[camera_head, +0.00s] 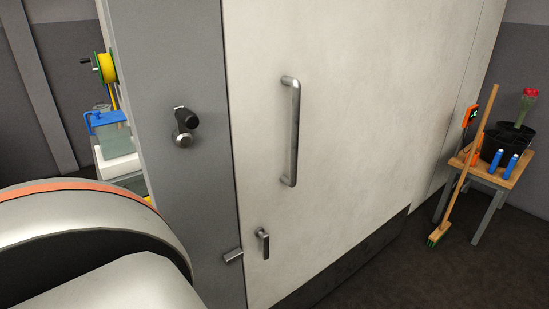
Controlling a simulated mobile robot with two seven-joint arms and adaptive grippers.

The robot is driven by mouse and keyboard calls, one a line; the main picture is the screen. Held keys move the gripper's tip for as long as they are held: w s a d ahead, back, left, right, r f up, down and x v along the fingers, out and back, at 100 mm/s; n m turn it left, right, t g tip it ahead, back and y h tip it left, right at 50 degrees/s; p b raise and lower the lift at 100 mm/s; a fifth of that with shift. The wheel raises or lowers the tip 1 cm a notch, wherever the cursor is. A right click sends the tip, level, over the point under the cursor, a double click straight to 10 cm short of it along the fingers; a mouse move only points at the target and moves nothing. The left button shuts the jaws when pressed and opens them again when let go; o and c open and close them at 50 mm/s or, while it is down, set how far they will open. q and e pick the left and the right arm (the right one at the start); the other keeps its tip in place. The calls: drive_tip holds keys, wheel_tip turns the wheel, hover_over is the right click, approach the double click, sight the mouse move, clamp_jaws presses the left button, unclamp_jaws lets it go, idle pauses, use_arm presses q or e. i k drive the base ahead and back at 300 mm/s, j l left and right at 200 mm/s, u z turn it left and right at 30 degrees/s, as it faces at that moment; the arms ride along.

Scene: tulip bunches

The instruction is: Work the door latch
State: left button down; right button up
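A pale door (365,105) fills the middle of the view beside a grey frame post (185,60). A long vertical metal pull handle (293,132) is fixed on the door. Below it is a small metal latch lever (263,243), hanging downward. A short metal catch piece (233,256) sits on the post's edge, left of the lever. Higher on the post is a dark knob-like fitting with a round metal part (184,140). No gripper shows in this view; part of my arm covers the lower left.
At the right a small wooden table (500,172) holds a black pot with red flowers (505,135) and blue bottles (507,165). A broom (463,170) leans against it. At the left are a yellow reel (107,68) and a blue-topped container (112,130). Dark floor is clear at lower right.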

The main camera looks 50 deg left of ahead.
sight(259, 232)
drive_tip(key=u, duration=1.6)
